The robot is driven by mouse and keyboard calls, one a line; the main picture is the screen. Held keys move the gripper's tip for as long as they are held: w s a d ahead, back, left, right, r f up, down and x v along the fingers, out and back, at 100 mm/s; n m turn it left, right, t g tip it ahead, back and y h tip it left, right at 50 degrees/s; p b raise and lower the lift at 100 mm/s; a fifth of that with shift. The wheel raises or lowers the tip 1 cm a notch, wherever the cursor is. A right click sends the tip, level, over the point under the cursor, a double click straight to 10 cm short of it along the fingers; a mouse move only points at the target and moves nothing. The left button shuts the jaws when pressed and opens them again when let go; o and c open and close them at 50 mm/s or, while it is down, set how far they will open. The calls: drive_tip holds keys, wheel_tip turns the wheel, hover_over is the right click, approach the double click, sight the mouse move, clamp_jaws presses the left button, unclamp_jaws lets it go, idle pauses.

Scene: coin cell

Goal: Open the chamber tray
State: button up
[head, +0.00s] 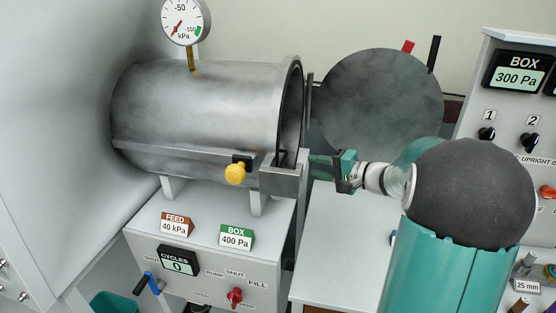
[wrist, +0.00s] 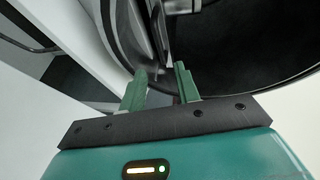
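The chamber (head: 200,105) is a grey metal cylinder lying on its side at the left. Its round door (head: 380,100) stands swung open to the right, so the dark mouth is exposed. I cannot clearly make out the tray; the mouth is seen edge-on in the head view. My gripper (head: 318,166) is just right of the mouth's lower rim, pointing left. In the wrist view my gripper's green fingers (wrist: 160,75) stand apart with a gap between them. A grey metal piece (wrist: 184,7) shows beyond the fingertips; I cannot tell whether it is part of the tray.
A yellow knob (head: 236,173) and a metal bracket (head: 284,180) sit below the mouth. A pressure gauge (head: 186,20) stands on the chamber. The control box (head: 205,260) supports it. A switch panel (head: 508,125) is at the right. The open door is close behind my gripper.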

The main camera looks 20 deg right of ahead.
sight(284, 158)
drive_tip(key=x, duration=1.2)
drive_tip(key=shift+d, duration=0.1)
clamp_jaws()
